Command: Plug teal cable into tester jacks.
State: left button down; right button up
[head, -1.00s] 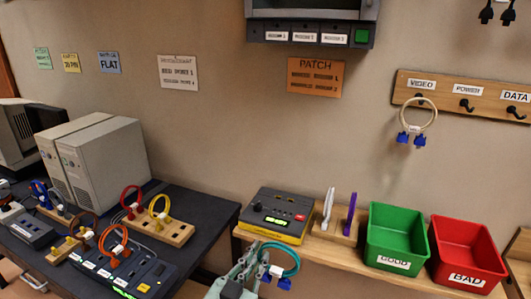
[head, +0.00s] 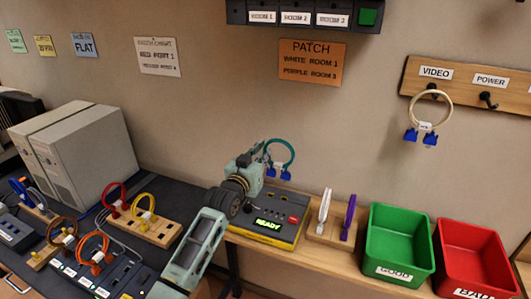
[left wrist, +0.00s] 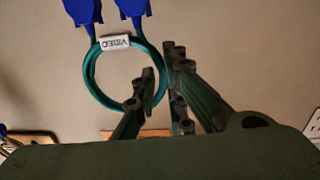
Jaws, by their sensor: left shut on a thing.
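The teal cable (head: 292,152) is a coiled loop with two blue plugs (head: 279,173) hanging below it in the head view. My left gripper (head: 262,150) is shut on the loop and holds it in the air above the back of the tester (head: 258,230). The tester is a dark grey box with a yellow base and a lit green READY display. Its jacks cannot be made out. In the left wrist view, the cable loop (left wrist: 86,75) carries a white VIDEO tag, and its blue plugs (left wrist: 82,12) are at the top edge. My right gripper is out of view.
White and purple cables stand in a wooden holder (head: 326,238) right of the tester. Beyond are a green GOOD bin (head: 400,240) and a red BAD bin (head: 470,260). A cream cable (head: 431,94) hangs on the VIDEO hook. The dark table (head: 165,187) at left holds more cables.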

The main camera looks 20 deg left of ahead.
pick_arm(q)
jog(key=f+b, duration=0.5)
jog(key=shift+s+f, duration=0.2)
jog(key=shift+f, duration=0.15)
dwell(0.3)
dwell(0.4)
jog(key=shift+r+p, duration=0.1)
jog(key=shift+p, duration=0.2)
dwell(0.6)
jog(key=shift+s, duration=0.1)
jog(key=shift+f, duration=0.4)
dwell(0.9)
